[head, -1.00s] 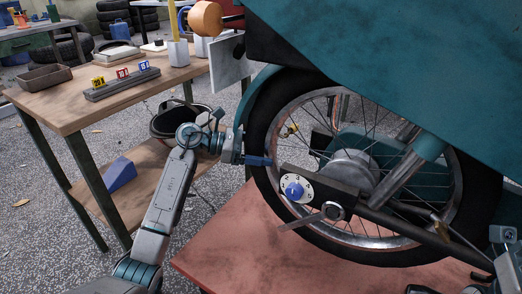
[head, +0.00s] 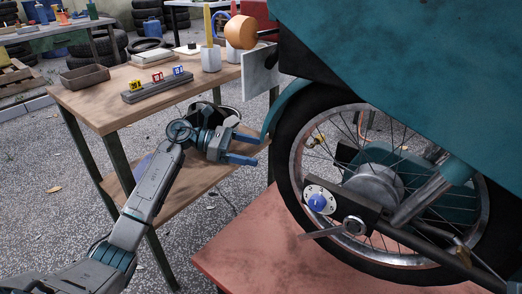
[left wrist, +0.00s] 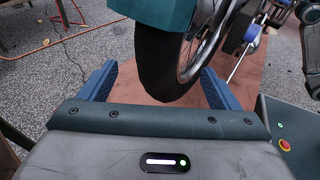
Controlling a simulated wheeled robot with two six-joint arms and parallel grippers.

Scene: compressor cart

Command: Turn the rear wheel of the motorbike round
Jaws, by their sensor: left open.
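The motorbike's rear wheel, with a black tyre (head: 284,180), steel rim and spokes, stands upright on the right in the head view. My left gripper (head: 257,150) is open and empty, just left of the tyre, with its two blue fingers pointing at it. A small gap shows between the lower finger and the tyre. In the left wrist view the tyre (left wrist: 160,60) appears between the two spread fingers (left wrist: 160,84); whether it is inside the jaws or beyond the tips I cannot tell. My right gripper is not clearly in view.
The wheel is above a reddish platform (head: 235,250). A teal mudguard (head: 278,103) curves over the tyre's upper left. A dial with a blue knob (head: 318,203) and a lever are near the hub. A wooden table (head: 100,105) with several items stands at the left.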

